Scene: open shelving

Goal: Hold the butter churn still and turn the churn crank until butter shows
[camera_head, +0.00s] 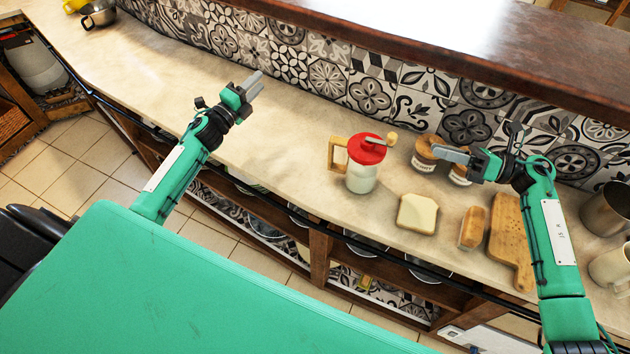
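The butter churn (361,177) stands upright on the counter, a clear jar with whitish contents and a red lid (364,153). A wooden handle (335,154) sticks out on its left. The churn crank (376,141) is a short metal arm on the lid, with a wooden knob (392,139) pointing right. My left gripper (255,85) is above the counter, well left of the churn and empty. My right gripper (450,155) is to the right of the churn, apart from it, above the jars. The angle hides whether either gripper is open.
Two wooden-lidded jars (424,160) stand right of the churn, partly behind my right gripper. A bread slice (417,214), a small loaf (472,228) and a cutting board (509,240) lie front right. The tiled wall (327,77) and raised ledge bound the back.

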